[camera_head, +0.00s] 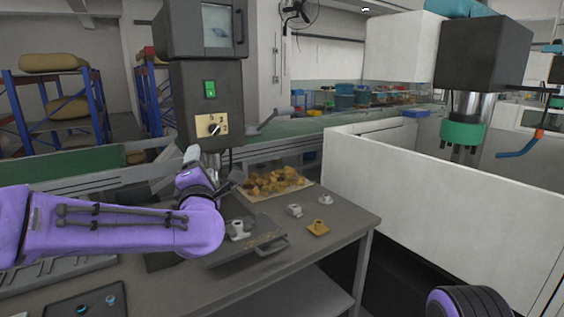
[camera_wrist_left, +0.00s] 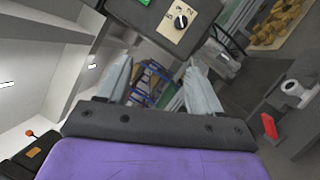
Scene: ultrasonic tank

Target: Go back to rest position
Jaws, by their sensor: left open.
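My left arm comes in from the left in the head view, with its gripper (camera_head: 192,158) raised in front of the grey machine's control box (camera_head: 208,108). In the left wrist view the left gripper (camera_wrist_left: 158,82) has its two grey fingers spread apart with nothing between them. The wrist view looks past the fingers at the control box (camera_wrist_left: 172,24) and its dial. My right gripper is out of view; only a dark and purple part of my own body shows at the lower right.
A table (camera_head: 345,222) holds a tray of yellowish pieces (camera_head: 272,182), a dark plate with a handle (camera_head: 262,246), a yellow part (camera_head: 318,228) and small grey metal parts (camera_head: 294,210). A white-walled tank (camera_head: 430,190) stands at the right. Blue shelving (camera_head: 90,110) is behind at left.

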